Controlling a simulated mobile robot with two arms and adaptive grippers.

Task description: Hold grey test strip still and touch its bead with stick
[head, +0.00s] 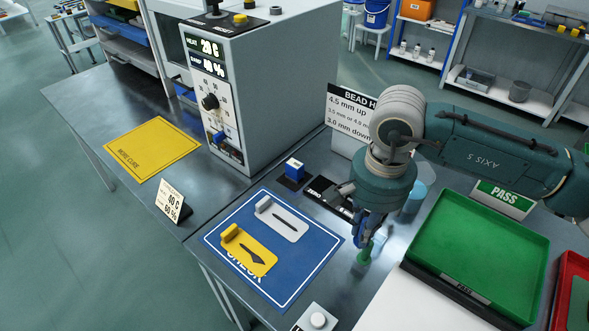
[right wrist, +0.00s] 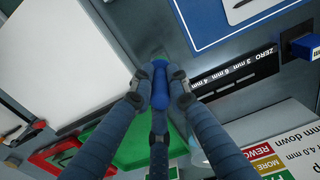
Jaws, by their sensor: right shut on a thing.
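The grey test strip (head: 293,230) lies on the blue check mat (head: 224,242), with a thin dark bead along it and a raised grey block at its left end. A yellow strip (head: 262,268) with a wider dark bead lies beside it, nearer the camera. My right gripper (head: 364,240) is to the right of the mat, pointing down and shut on a stick. The stick's blue body (right wrist: 160,90) shows between the fingers in the right wrist view. A green part (head: 364,256) shows below the fingers in the head view. My left gripper is not in view.
A green PASS tray (head: 478,243) stands right of the gripper, with a red tray (head: 568,290) beyond. A black stepped gauge (head: 327,193) and small blue block (head: 294,168) sit behind the mat. A control box (head: 250,90) stands back left. A yellow mat (head: 150,148) is empty.

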